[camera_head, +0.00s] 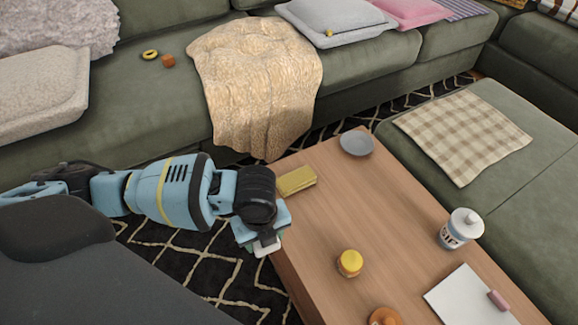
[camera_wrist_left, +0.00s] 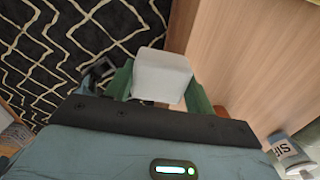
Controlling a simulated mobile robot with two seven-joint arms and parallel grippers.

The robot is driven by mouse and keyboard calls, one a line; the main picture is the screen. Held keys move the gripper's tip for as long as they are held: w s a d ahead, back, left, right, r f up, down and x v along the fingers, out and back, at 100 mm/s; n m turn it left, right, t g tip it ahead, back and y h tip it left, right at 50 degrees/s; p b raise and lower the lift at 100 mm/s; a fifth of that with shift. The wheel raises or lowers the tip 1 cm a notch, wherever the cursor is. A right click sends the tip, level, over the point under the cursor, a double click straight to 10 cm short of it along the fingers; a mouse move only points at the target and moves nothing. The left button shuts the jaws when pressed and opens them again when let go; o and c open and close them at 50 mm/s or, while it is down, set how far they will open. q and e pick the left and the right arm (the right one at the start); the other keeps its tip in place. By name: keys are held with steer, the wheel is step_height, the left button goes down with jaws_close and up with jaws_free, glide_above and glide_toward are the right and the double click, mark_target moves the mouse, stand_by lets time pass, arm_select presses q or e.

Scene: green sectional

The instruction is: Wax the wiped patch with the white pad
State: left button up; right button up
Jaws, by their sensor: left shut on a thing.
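My left gripper (camera_head: 264,243) is shut on the white pad (camera_head: 268,249), at the left edge of the wooden table (camera_head: 345,210). In the left wrist view the white pad (camera_wrist_left: 161,74) sits between the green fingers of the left gripper (camera_wrist_left: 160,85), with the rug on one side and the table's side on the other. I cannot tell whether the pad touches the table. A yellow-lidded jar (camera_head: 349,263) stands on the table, right of the gripper. No wiped patch can be made out on the wood. My right gripper is not in view.
On the table are a folded yellow cloth (camera_head: 297,181), a grey dish (camera_head: 357,143), a white canister (camera_head: 461,228), a white sheet (camera_head: 470,300) with a pink block (camera_head: 498,299), and an orange item (camera_head: 384,316) at the front. The middle of the table is clear.

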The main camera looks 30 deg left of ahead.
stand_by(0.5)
arm_select(q)
steer(key=shift+w+r+n, duration=0.25)
steer(key=shift+r+n, duration=0.3)
steer(key=shift+n, duration=0.05)
steer(key=r+n, duration=0.3)
steer(key=w+r+n, duration=0.1)
steer(key=r+n, duration=0.2)
steer(key=n, duration=0.1)
steer(key=w+r+n, duration=0.1)
steer(key=r+n, duration=0.1)
steer(key=n, duration=0.1)
steer(key=shift+w+a+r+n, duration=0.25)
steer(key=shift+a+r+n, duration=0.05)
steer(key=shift+r, duration=0.1)
step_height(320, 180, up, 11)
steer(key=a+n, duration=0.1)
steer(key=n, duration=1.2)
steer(key=shift+r+n, duration=0.15)
steer(key=shift+n, duration=0.15)
